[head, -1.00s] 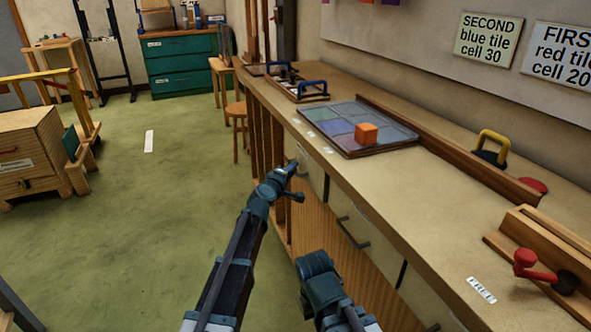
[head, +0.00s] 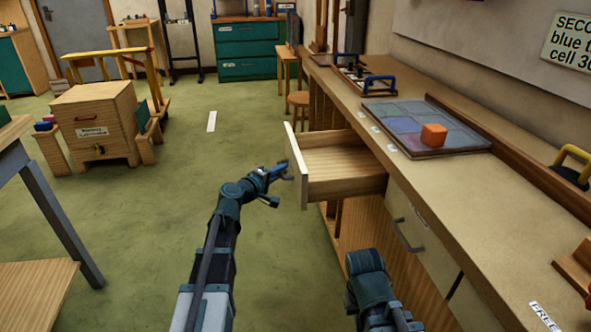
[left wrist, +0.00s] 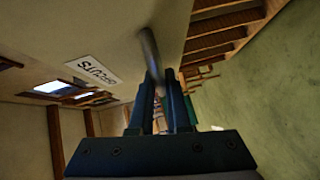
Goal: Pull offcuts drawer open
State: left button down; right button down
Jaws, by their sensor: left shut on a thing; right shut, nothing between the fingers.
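The offcuts drawer (head: 343,161) sticks out of the bench front in the head view, pulled well open, and the inside that shows is bare wood. My left gripper (head: 283,172) is at the drawer's front panel (head: 296,165). In the left wrist view the left gripper's fingers (left wrist: 160,95) are shut on the grey bar handle (left wrist: 150,52). A label (left wrist: 93,70) ending in "CUTS", seen upside down, is on the panel beside the handle. My right gripper (head: 365,262) is low in front of the bench, apart from it; its fingertips are hard to make out.
A second, closed drawer with a handle (head: 408,236) is nearer along the bench. A tile panel with an orange cube (head: 433,135) lies on the bench top. A wooden chest (head: 95,122) and a table (head: 40,285) stand at left. Green floor between is clear.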

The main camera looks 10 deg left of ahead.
pick_arm(q)
jog(key=shift+s+a, duration=0.2)
jog(key=shift+a, duration=0.15)
jog(key=c, duration=1.2)
grip_release()
jog(key=shift+o, duration=0.2)
jog(key=p+v, duration=0.2)
jog(key=v, duration=1.1)
jog(key=shift+s+a, duration=0.15)
jog(key=shift+s, duration=0.25)
